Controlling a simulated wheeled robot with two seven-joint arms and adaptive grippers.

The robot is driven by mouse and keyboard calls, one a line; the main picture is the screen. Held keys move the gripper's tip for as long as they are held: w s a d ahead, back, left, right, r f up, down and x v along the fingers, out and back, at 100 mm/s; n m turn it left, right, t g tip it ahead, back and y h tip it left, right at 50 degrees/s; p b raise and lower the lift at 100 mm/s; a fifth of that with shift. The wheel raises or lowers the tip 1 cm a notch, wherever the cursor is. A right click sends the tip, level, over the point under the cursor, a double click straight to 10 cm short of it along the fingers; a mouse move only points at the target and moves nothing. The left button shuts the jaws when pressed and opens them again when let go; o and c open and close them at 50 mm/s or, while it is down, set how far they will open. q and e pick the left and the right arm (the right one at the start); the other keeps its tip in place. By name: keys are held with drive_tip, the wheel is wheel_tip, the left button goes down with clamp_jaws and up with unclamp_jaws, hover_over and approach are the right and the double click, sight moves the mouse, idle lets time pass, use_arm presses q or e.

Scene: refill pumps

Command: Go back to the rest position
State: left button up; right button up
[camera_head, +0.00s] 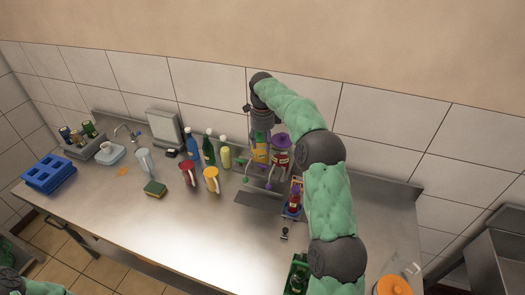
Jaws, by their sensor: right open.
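My right arm comes in from the lower right and bends over the counter. Its gripper (262,137) points down at the back of the counter, in front of the wall tiles. It is open, right above a yellow bottle (261,153); whether the fingers touch it is hard to tell. A red jar with a purple lid (281,147) stands just right of it. These stand at a rack with thin taps, partly hidden by my arm. Only a green piece of my left arm shows in the bottom left corner; its gripper is out of view.
A blue crate (48,174) lies far left. The front middle counter (190,220) is clear.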

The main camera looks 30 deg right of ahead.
drive_tip(key=shift+r, duration=0.45)
